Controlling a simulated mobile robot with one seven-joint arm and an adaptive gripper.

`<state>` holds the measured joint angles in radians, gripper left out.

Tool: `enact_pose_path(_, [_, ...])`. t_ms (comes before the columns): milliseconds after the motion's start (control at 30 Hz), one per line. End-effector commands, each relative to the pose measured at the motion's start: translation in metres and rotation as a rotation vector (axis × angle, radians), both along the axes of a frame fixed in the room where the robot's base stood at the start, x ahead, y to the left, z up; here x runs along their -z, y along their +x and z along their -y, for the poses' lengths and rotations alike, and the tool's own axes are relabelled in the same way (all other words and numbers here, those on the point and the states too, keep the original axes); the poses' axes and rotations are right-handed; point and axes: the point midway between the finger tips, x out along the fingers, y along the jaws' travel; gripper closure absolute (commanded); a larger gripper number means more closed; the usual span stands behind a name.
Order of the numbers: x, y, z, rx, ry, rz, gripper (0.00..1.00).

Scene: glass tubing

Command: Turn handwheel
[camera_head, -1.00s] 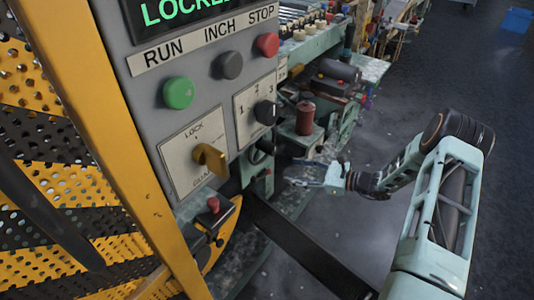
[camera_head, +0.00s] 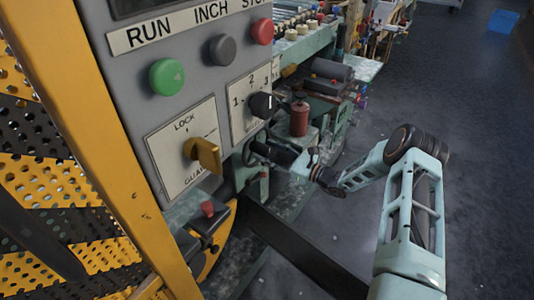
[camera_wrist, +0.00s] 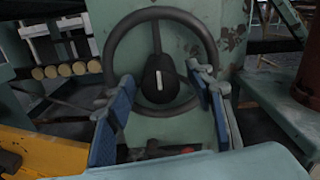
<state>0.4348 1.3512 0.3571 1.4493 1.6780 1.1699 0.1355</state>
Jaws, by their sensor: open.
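The handwheel is a dark ring on a pale green machine face; in the wrist view its rim (camera_wrist: 112,47) surrounds a black hub with a white mark (camera_wrist: 160,79), and a spoke runs up from the hub. In the head view the handwheel (camera_head: 250,153) is small and partly hidden below the control panel. My gripper (camera_wrist: 166,82) is open, with one blue-padded finger on each side of the hub and in front of the lower rim. Contact cannot be told. In the head view my gripper (camera_head: 290,160) is beside the wheel, its fingertips hard to make out.
The grey control panel (camera_head: 215,88) and yellow guard post (camera_head: 125,190) stand at the left. A dark red cylinder (camera_head: 299,119) stands just behind my gripper, and also shows in the wrist view (camera_wrist: 311,65). Open floor (camera_head: 470,130) lies at the right.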

Motion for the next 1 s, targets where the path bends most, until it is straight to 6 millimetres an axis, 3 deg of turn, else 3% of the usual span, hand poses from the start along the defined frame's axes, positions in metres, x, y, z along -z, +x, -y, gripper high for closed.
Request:
enact_pose_path(367, [0.0001, 0.0034, -0.0058, -0.001, -0.001, -0.001, 0.51])
enact_pose_path(800, [0.0002, 0.003, -0.0057, -0.001, -0.001, -0.001, 1.0])
enact_pose_path(1000, [0.0002, 0.0028, -0.0057, -0.001, 0.0, -0.001, 1.0])
